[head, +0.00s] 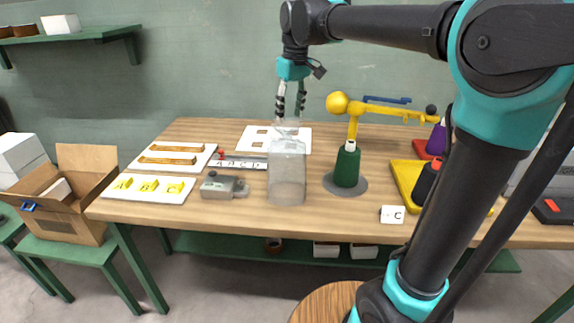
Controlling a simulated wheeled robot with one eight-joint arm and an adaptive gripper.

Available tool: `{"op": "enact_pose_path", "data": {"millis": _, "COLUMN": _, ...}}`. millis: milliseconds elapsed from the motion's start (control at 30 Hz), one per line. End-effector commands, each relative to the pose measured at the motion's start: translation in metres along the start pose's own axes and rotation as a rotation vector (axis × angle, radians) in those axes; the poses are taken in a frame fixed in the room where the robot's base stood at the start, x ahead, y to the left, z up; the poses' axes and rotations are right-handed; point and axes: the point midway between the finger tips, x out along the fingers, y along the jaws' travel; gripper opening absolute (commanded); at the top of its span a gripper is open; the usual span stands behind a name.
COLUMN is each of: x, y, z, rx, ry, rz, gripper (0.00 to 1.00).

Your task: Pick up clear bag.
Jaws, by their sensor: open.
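The fingertips appear close to the bag's top in the picture. I cannot tell from this one view whether they touch it or are behind it. Nothing shows held between the fingers.
White boards with yellow blocks (150,187) and wooden strips (172,157) lie farther left.

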Motion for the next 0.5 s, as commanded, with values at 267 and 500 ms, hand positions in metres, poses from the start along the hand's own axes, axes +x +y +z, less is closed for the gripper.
{"op": "enact_pose_path", "data": {"millis": 267, "x": 0.038, "y": 0.0, "z": 0.0, "rx": 0.0, "ry": 0.0, "rz": 0.0, "gripper": 0.46}}
{"op": "enact_pose_path", "data": {"millis": 500, "x": 0.057, "y": 0.0, "z": -0.002, "rx": 0.0, "ry": 0.0, "rz": 0.0, "gripper": 0.46}}
